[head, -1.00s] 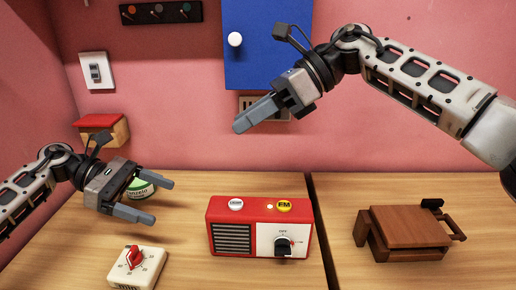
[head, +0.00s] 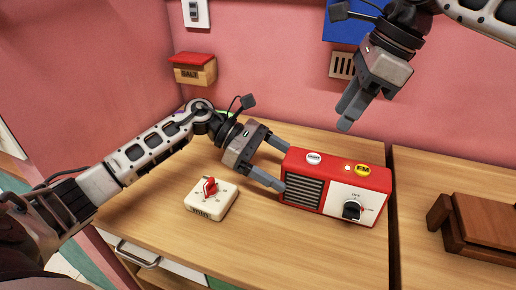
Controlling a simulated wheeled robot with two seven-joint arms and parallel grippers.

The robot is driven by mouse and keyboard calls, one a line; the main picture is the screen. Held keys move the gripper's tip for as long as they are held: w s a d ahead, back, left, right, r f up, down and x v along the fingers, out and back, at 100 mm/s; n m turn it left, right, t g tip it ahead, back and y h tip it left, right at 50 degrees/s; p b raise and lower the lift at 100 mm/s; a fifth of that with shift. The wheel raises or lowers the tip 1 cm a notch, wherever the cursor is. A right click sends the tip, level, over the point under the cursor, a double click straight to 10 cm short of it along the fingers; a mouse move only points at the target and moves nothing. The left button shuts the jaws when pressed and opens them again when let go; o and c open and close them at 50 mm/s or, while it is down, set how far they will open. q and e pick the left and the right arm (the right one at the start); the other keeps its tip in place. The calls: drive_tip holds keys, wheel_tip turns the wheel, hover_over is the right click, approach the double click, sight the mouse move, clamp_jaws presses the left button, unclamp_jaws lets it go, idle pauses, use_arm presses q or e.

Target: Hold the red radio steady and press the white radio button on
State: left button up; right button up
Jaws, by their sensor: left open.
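The red radio (head: 335,172) stands upright on the wooden counter, its front turned towards me. Its round white button (head: 313,158) is on the top at the left, clear of both grippers. My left gripper (head: 286,167) is open at the radio's left end, one finger towards the back edge and one at the front left corner. I cannot tell if the fingers touch it. My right gripper (head: 344,126) appears shut and empty, pointing down in the air above and behind the radio.
A yellow FM button (head: 362,170) is on the radio's top right, and a black knob (head: 352,209) on its front. A white timer (head: 211,198) stands left of the radio. A brown wooden object (head: 482,225) is at the right. A salt box (head: 193,70) hangs on the wall.

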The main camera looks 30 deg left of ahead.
sight(300, 176)
use_arm(q)
drive_tip(key=shift+x, duration=2.45)
drive_tip(key=c, duration=1.3)
drive_tip(key=shift+c, duration=1.3)
use_arm(e)
drive_tip(key=shift+c, duration=1.2)
clamp_jaws()
